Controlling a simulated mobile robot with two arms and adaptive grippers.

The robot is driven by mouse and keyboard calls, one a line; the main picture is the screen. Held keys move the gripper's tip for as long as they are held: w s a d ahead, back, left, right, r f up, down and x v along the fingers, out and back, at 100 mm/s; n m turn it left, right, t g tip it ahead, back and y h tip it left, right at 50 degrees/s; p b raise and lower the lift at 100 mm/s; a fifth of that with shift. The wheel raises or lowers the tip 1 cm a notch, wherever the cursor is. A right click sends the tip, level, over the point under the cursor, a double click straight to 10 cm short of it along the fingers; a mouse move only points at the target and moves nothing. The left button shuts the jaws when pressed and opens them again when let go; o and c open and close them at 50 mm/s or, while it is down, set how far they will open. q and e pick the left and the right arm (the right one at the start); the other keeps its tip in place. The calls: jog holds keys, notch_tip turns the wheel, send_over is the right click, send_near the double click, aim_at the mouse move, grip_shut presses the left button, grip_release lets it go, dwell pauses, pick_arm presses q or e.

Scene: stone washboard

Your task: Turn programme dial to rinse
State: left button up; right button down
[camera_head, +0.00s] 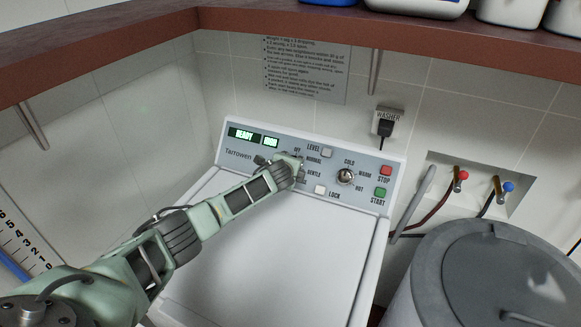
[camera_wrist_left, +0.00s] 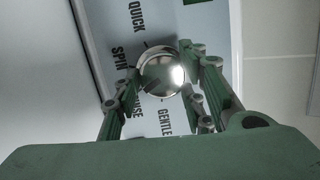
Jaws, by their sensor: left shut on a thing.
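The washer's control panel (camera_head: 330,192) slopes at the back of the white washer and carries a lit display reading READY. My left gripper (camera_head: 283,167) reaches to the programme dial and hides it in the head view. In the left wrist view the round chrome programme dial (camera_wrist_left: 161,73) sits between the fingers of my left gripper, which is shut on it. The labels QUICK, SPIN, a partly hidden RINSE (camera_wrist_left: 137,103) and GENTLE surround the dial. I cannot tell which label its pointer faces. My right gripper is not in view.
A second knob (camera_head: 345,176) marked COLD and HOT is to the right of my gripper, with the red STOP (camera_head: 386,171) and green START (camera_head: 380,192) buttons beyond it. A grey lidded bin (camera_head: 430,262) stands at the right. A brown shelf (camera_head: 300,17) runs overhead.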

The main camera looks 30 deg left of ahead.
pick_arm(q)
jog(key=o, duration=1)
jog(key=shift+s+a+f, duration=0.1)
jog(key=shift+s+f, duration=0.15)
jog(key=shift+f, duration=0.15)
jog(key=shift+o, duration=0.4)
jog(key=shift+r, duration=0.15)
jog(key=shift+w, duration=0.1)
jog(key=shift+r, duration=0.1)
jog(key=v, duration=1.2)
